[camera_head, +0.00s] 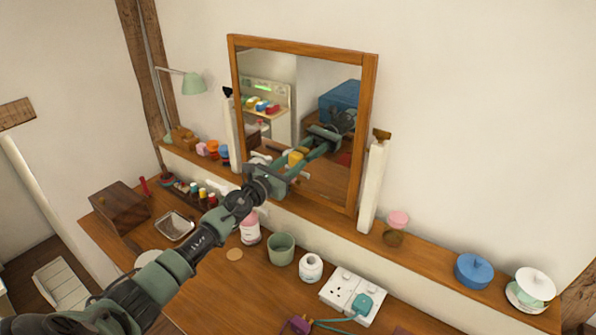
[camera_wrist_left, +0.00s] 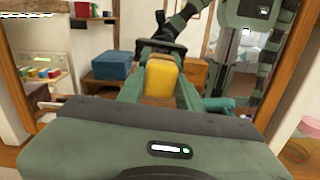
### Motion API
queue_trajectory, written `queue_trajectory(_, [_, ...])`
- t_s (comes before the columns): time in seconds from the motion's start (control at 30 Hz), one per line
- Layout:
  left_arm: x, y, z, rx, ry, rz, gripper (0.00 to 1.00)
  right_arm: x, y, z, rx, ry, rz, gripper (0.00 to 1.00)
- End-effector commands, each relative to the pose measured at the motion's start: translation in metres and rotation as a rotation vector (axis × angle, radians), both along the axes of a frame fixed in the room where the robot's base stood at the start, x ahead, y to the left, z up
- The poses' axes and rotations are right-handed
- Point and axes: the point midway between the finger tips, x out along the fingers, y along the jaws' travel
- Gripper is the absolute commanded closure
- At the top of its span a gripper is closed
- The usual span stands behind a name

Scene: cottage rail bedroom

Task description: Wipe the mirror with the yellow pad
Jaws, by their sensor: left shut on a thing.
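The mirror (camera_head: 367,130) stands upright in a wooden frame on a ledge against the wall, between two pale posts. My left gripper (camera_head: 285,168) reaches up to the lower part of the glass. It is shut on the yellow pad (camera_wrist_left: 160,82), which sits between its fingers in the left wrist view. In the head view a yellow patch shows at the fingertips, where the gripper and its reflection meet. I cannot tell whether the pad touches the glass. The mirror reflects my arm, a blue box and a shelf. My right gripper is not in view.
Below the mirror, the desk holds a pink bottle (camera_head: 250,228), a green cup (camera_head: 281,250), a white jar (camera_head: 311,268) and a power strip (camera_head: 340,290). A blue lidded pot (camera_head: 474,272) stands on the ledge at right. A green lamp (camera_head: 193,83) stands at left.

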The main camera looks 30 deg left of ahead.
Motion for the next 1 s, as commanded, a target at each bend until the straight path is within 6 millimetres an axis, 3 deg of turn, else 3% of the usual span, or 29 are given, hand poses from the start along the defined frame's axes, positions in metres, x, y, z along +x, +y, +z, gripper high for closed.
queue_trajectory(0.1, [0.0,0.01,-0.003,0.002,0.0,0.0,0.97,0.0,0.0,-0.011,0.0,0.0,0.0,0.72])
queue_trajectory(0.47, [-0.001,0.013,0.0,-0.001,0.001,-0.001,0.97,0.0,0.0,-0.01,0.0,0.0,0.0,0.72])
queue_trajectory(1.0, [-0.052,0.017,-0.001,0.0,0.002,-0.001,0.97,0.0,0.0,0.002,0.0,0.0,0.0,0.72])
